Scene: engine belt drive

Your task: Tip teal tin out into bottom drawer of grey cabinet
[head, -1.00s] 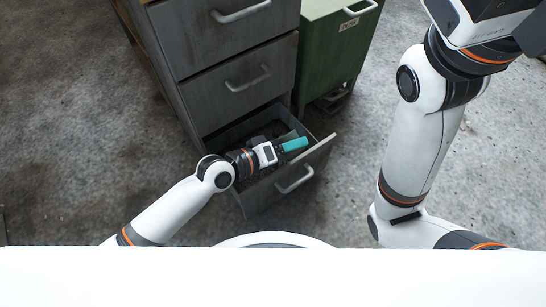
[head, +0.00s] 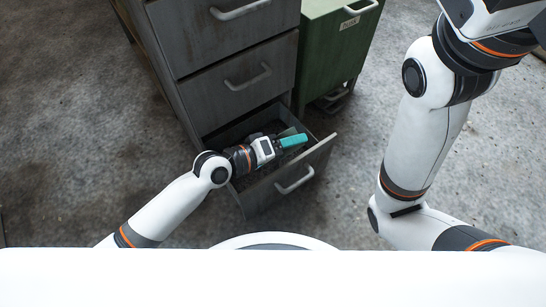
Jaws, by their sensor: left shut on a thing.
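The grey cabinet (head: 232,105) stands at the top middle of the head view. Its bottom drawer (head: 318,160) is pulled open, and the upper drawers are closed. My left gripper (head: 279,145) is over the open drawer, shut on the teal tin (head: 293,141). The tin lies on its side, pointing right, above the drawer. Its mouth and whatever is inside it cannot be made out. The drawer's inside is dark and partly hidden by my left arm. My right arm shows at the right, but its gripper is out of view.
A green cabinet (head: 332,50) with a label and a handle stands right of the grey one. The bottom drawer's front and side walls surround my left gripper. The concrete floor (head: 90,140) is clear to the left and front.

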